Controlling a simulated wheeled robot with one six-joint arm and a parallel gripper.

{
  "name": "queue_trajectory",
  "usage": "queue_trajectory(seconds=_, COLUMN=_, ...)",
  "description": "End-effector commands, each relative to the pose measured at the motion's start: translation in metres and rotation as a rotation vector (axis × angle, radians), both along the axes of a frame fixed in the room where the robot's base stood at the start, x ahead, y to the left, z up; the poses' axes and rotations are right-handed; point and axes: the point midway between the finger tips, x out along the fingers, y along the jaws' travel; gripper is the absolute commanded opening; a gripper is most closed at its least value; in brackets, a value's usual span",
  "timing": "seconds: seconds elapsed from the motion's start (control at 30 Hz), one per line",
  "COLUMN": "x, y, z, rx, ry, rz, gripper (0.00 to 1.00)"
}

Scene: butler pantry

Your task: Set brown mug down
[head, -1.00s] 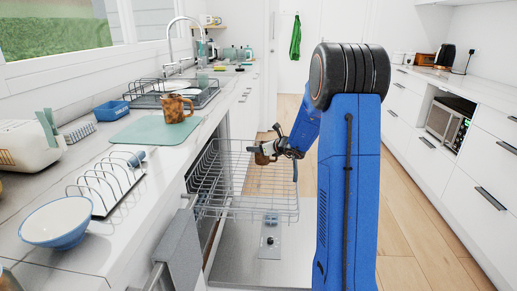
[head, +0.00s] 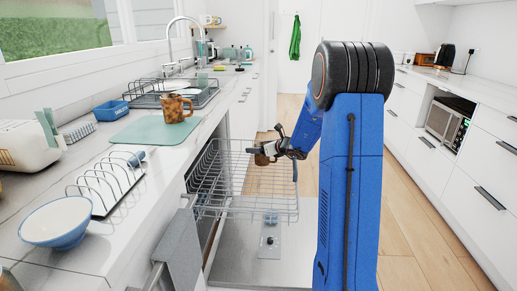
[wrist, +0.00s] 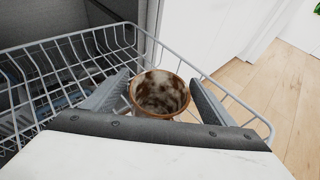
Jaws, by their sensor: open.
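A brown mug (wrist: 160,94) with a mottled cream-and-brown inside stands between my gripper's (wrist: 158,92) two fingers in the wrist view. The fingers are open, one on each side of it. In the head view, this mug (head: 262,159) shows at my gripper (head: 272,148), over the pulled-out wire dishwasher rack (head: 250,211). The mug's base is hidden, so I cannot tell whether it rests on the rack. A second brown mottled mug (head: 174,108) stands upright on the green mat (head: 150,130) on the counter.
The open dishwasher door (head: 245,262) lies below the rack. On the left counter are a white-and-blue bowl (head: 56,222), a wire toast rack (head: 102,188), a toaster (head: 28,146) and a dish drainer (head: 200,97). Wooden floor (head: 395,215) is free on the right.

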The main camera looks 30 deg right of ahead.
Motion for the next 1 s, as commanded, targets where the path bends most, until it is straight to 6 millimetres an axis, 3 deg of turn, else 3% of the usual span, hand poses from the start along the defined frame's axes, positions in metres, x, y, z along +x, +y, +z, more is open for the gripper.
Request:
queue_trajectory(seconds=0.5, x=-0.083, y=-0.016, z=0.035, rx=-0.001, ry=-0.002, rz=-0.001, gripper=0.78)
queue_trajectory(seconds=0.8, x=-0.098, y=-0.018, z=0.041, rx=-0.001, ry=-0.001, rz=0.002, gripper=0.78)
queue_trajectory(seconds=0.9, x=-0.101, y=-0.007, z=0.045, rx=-0.027, ry=-0.002, rz=0.033, gripper=0.78)
queue_trajectory(seconds=1.0, x=-0.11, y=0.023, z=0.055, rx=-0.107, ry=-0.006, rz=0.123, gripper=0.78)
